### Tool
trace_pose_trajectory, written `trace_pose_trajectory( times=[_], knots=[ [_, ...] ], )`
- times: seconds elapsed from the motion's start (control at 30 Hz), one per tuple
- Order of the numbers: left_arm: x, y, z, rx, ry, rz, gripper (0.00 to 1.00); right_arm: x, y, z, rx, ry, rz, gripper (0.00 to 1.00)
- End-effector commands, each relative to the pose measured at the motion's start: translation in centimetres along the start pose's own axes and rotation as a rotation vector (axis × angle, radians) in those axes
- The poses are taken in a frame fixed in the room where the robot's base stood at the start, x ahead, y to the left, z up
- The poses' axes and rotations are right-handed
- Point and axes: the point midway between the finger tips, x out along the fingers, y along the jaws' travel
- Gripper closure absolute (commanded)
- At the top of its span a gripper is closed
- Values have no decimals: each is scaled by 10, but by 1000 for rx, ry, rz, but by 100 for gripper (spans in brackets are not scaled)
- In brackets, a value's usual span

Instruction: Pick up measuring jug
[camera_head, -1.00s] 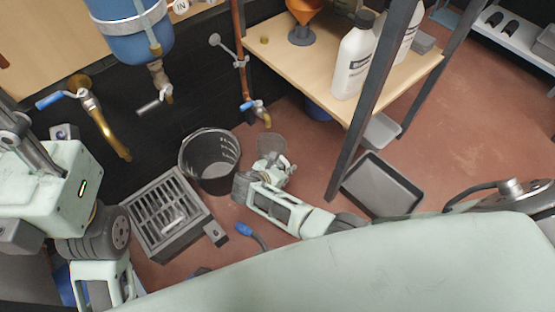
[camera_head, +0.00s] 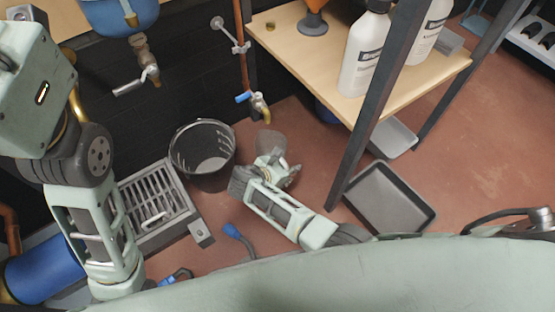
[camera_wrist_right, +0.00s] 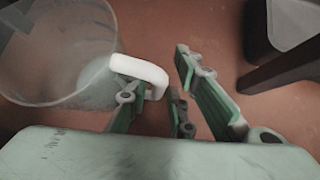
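The measuring jug is a clear, see-through vessel (camera_head: 270,142) on the red floor, just beyond my right gripper (camera_head: 274,172) in the head view. In the right wrist view the jug (camera_wrist_right: 55,50) fills the upper left, and its white handle (camera_wrist_right: 140,70) points toward my right gripper (camera_wrist_right: 165,80). The gripper's fingers are apart. The handle's end overlaps the left finger and reaches into the gap between the fingers. I cannot tell whether they touch.
A black bucket (camera_head: 203,182) stands left of the jug, beside a floor drain grate (camera_head: 152,208). A wooden table (camera_head: 300,62) with a dark leg (camera_head: 345,165) stands right. A grey tray (camera_head: 392,197) lies by that leg. A blue-handled tap (camera_head: 255,99) is above.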

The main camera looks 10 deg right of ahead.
Motion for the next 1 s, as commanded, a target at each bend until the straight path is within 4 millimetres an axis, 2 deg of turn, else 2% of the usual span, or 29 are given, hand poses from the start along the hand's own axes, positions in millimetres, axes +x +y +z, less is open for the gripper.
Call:
trace_pose_trajectory(
  times=[0.17,0.43,1.0],
  knots=[
    [1,0,0,0,0,0,60,-1,0,1,0,0,0,79],
    [0,0,0,0,0,0,60,0,0,1,0,0,0,100],
    [1,0,0,-1,0,0,60,-1,1,2,2,-2,2,100]
  ],
)
